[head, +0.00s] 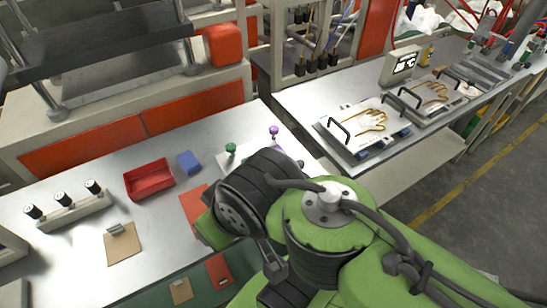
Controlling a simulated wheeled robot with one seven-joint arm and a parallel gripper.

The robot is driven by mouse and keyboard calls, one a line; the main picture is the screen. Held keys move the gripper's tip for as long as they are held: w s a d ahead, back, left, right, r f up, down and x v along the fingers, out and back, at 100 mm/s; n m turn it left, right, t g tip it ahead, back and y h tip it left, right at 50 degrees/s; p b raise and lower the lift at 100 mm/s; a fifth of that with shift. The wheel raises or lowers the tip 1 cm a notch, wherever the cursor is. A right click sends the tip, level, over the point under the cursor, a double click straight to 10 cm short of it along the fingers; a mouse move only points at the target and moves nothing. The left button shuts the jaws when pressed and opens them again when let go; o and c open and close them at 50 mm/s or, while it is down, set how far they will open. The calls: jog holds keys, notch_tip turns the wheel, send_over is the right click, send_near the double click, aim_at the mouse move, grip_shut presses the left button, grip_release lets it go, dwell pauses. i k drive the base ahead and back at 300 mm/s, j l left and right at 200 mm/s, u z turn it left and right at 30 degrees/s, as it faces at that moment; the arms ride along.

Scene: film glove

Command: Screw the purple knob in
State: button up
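The purple knob (273,131) stands upright near the far edge of the metal worktable, on or just behind a pale base partly covered by my arm. A green knob (231,148) stands to its left on the same pale area. My green and black arm fills the lower right and hides what lies just in front of the purple knob. My gripper's fingers do not show. How deep the purple knob sits cannot be told.
A red bin (150,180) and a blue block (189,162) lie left of the knobs. A rack with several black-topped knobs (66,208) and a clipboard (122,244) are further left. A glove press (365,130) stands on the right bench.

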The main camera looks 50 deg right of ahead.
aim_at(274, 129)
jog(key=k+l+z, duration=0.15)
jog(key=z, duration=1)
